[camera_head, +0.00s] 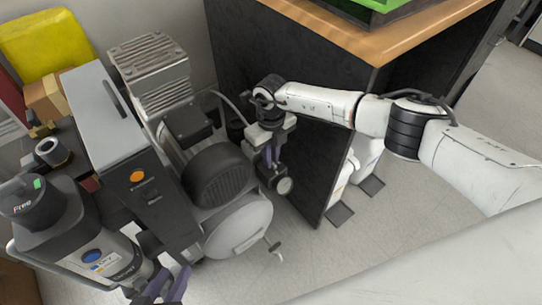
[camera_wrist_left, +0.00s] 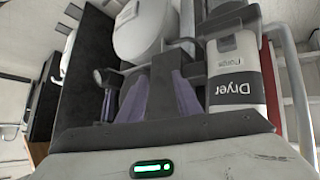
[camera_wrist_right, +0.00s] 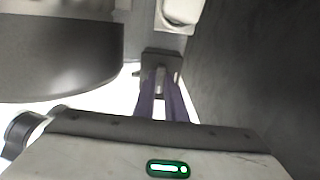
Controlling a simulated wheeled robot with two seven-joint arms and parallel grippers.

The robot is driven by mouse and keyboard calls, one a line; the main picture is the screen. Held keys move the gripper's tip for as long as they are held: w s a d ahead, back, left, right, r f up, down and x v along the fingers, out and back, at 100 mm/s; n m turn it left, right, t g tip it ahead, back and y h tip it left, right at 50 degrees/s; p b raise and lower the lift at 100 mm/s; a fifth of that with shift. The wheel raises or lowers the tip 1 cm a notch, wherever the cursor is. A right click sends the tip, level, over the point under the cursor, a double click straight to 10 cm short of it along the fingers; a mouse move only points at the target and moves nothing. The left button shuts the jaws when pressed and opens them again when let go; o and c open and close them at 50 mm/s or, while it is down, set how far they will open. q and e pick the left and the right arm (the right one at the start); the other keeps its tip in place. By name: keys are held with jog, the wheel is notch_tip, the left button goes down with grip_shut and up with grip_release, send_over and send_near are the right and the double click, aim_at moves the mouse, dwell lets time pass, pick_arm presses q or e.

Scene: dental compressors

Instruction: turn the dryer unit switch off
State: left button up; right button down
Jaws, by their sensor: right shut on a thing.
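The tall dryer unit (camera_head: 105,125) has a light grey top and a dark front panel with an orange round mark (camera_head: 137,176). A small dark switch-like detail (camera_head: 151,196) sits below the mark; its position is too small to read. My left gripper (camera_head: 168,283) is open and empty near the panel's lower end, beside a canister (camera_head: 105,258) labelled "Dryer" in the left wrist view (camera_wrist_left: 233,85). My right gripper (camera_head: 272,158) points down right of the compressor (camera_head: 218,175). Its fingers (camera_wrist_right: 161,92) are shut on a small dark block (camera_wrist_right: 161,64), partly hidden.
A black cabinet (camera_head: 305,150) with a wooden top (camera_head: 370,42) stands close behind and right of my right gripper. The compressor's white tank (camera_head: 238,228) lies between my two grippers. A yellow container (camera_head: 45,45) is at the far left.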

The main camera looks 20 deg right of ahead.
jog(key=c, duration=1.8)
grip_release()
